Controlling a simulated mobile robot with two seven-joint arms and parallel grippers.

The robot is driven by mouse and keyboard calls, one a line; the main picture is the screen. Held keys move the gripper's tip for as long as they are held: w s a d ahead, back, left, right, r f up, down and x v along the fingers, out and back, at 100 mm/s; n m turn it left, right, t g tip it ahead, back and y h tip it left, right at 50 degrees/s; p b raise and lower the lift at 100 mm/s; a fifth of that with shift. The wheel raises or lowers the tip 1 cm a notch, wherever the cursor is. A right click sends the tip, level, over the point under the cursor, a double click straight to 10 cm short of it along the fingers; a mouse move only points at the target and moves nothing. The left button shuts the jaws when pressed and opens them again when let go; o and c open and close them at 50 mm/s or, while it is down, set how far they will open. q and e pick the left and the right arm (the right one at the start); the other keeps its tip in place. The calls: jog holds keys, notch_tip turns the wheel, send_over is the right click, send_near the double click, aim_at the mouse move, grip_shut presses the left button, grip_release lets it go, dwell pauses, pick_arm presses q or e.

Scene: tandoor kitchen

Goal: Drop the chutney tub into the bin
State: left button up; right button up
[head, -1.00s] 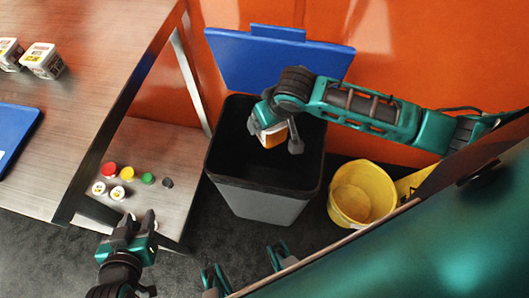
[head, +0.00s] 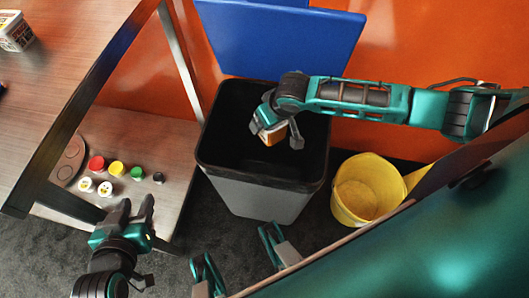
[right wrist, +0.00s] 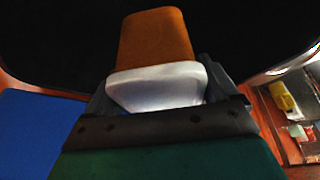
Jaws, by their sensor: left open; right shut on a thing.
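The chutney tub (head: 273,134), orange with a white end, is between the fingers of my right gripper (head: 277,138), which is shut on it. The gripper and tub are over the open mouth of the bin (head: 255,195), a grey bin with a black rim and dark inside. In the right wrist view the tub (right wrist: 155,45) points away from the fingers into the dark opening, its white end (right wrist: 157,85) nearest the jaws. The blue lid (head: 280,40) stands open behind. My left gripper (head: 134,210) is open and empty, left of the bin near the low shelf.
A yellow bucket (head: 365,190) stands right of the bin. A wooden table (head: 70,60) is at the left, with a white tub (head: 15,32) on it. Several small coloured-lid jars, including a red one (head: 96,163), sit on the lower shelf (head: 165,190).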

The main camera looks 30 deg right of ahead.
jog(key=shift+f+b, duration=0.6)
jog(key=shift+f, duration=0.15)
pick_arm(q)
notch_tip(320, 180, down, 2)
jog(key=shift+a+f, duration=0.1)
jog(key=shift+f, duration=0.05)
pick_arm(e)
jog(key=shift+r, duration=0.1)
pick_arm(q)
jog(key=shift+s+f, duration=0.1)
jog(key=shift+s, duration=0.1)
pick_arm(e)
jog(key=o, duration=1.1)
jog(key=shift+c, duration=0.2)
jog(key=p+v, duration=0.4)
jog(key=v, duration=0.7)
jog(key=shift+s+r+p, duration=0.1)
jog(key=shift+r+p, duration=0.15)
jog(key=shift+p, duration=0.15)
pick_arm(q)
notch_tip(320, 180, up, 5)
pick_arm(e)
jog(key=shift+s+r, duration=0.3)
jog(key=shift+r, duration=0.3)
